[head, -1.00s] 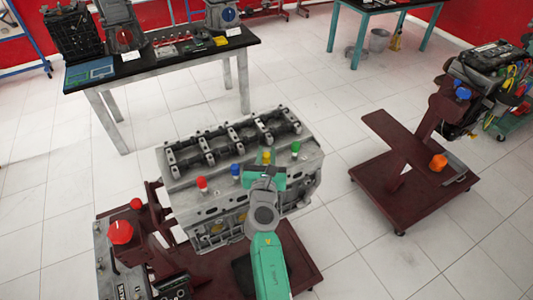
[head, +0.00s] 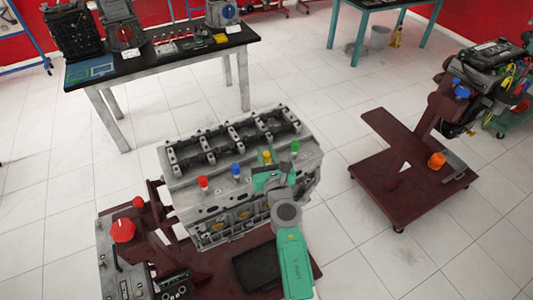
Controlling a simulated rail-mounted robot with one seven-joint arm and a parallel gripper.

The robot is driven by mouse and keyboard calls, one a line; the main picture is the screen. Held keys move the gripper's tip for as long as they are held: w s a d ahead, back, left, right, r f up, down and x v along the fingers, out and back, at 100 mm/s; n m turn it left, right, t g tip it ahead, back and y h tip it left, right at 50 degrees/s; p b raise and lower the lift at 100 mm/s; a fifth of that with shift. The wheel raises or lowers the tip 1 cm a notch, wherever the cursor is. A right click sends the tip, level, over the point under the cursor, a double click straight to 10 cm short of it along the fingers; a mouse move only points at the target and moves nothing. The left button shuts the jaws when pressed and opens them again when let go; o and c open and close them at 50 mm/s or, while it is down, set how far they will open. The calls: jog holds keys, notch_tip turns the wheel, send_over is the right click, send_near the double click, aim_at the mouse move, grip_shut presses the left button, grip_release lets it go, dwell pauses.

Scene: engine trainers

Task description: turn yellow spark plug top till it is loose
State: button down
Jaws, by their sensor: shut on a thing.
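The yellow spark plug top (head: 267,157) stands on the near upper side of the grey engine block (head: 195,203). It is in a row with a red top (head: 203,182), a blue top (head: 236,169) and a green top (head: 295,146). My green gripper (head: 266,168) reaches up from the front right and is shut on the yellow top, whose upper end shows above the fingers. The fingertips are small here, and the lower part of the yellow top is hidden behind them. I cannot tell whether it is loose.
The engine sits on a dark red stand with a large red knob (head: 122,230) at its left. A black tray (head: 263,265) lies below my arm. A second red stand (head: 415,195) is at the right. A black-topped table (head: 160,62) stands at the back left. Floor lies clear between.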

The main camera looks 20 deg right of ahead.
jog(key=shift+d+n+y, duration=0.1)
jog(key=shift+n+y, duration=0.2)
jog(key=shift+y, duration=0.2)
jog(key=n+y+b, duration=0.1)
jog(key=n+y, duration=0.1)
jog(key=y, duration=0.1)
jog(key=shift+f+b, duration=0.2)
jog(key=shift+b, duration=0.2)
jog(key=n+y+b, duration=0.1)
jog(key=y+b, duration=0.1)
jog(key=b, duration=0.1)
jog(key=f+n+g+y+b, duration=0.1)
jog(key=n+y+b, duration=0.1)
jog(key=y+b, duration=0.1)
jog(key=shift+n+y+b, duration=0.3)
jog(key=shift+b, duration=0.5)
jog(key=n+g+y+b, duration=0.1)
jog(key=b, duration=0.3)
jog(key=n+g+y+b, duration=0.1)
jog(key=y+b, duration=0.1)
jog(key=b, duration=0.2)
jog(key=shift+r+n+y, duration=0.15)
jog(key=shift+n+y, duration=0.15)
jog(key=n+g+y+b, duration=0.1)
jog(key=b, duration=0.2)
jog(key=shift+r, duration=0.3)
jog(key=shift+b, duration=0.4)
jog(key=shift+r+y, duration=0.3)
